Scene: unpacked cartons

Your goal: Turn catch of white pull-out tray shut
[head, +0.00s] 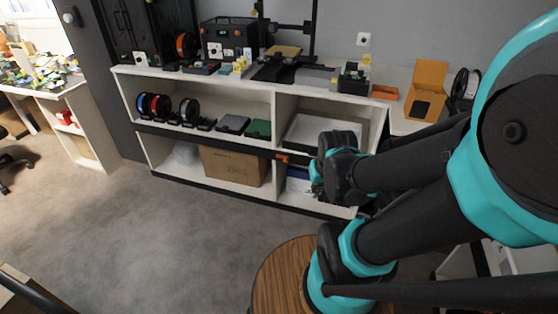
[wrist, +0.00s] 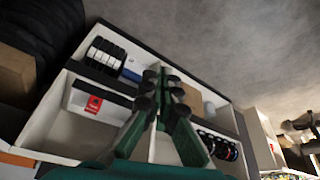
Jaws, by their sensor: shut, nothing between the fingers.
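A white tray (head: 318,131) sits in the upper right compartment of the low white shelf unit (head: 232,89). A small orange part (head: 283,157) shows on the dark strip below it, left of my arm; I cannot tell whether it is the catch or how it is turned. In the wrist view a white box front (wrist: 105,112) carries a red patch (wrist: 93,104); I cannot tell whether this is the same tray. My gripper (wrist: 160,82) is shut and empty, pointing towards the shelf.
A cardboard box (head: 233,164) stands in the lower left compartment. Filament spools (head: 154,106) and a green case (head: 258,129) fill the upper left. The carpet (head: 130,220) is clear at left; a round wooden top (head: 277,275) is near me.

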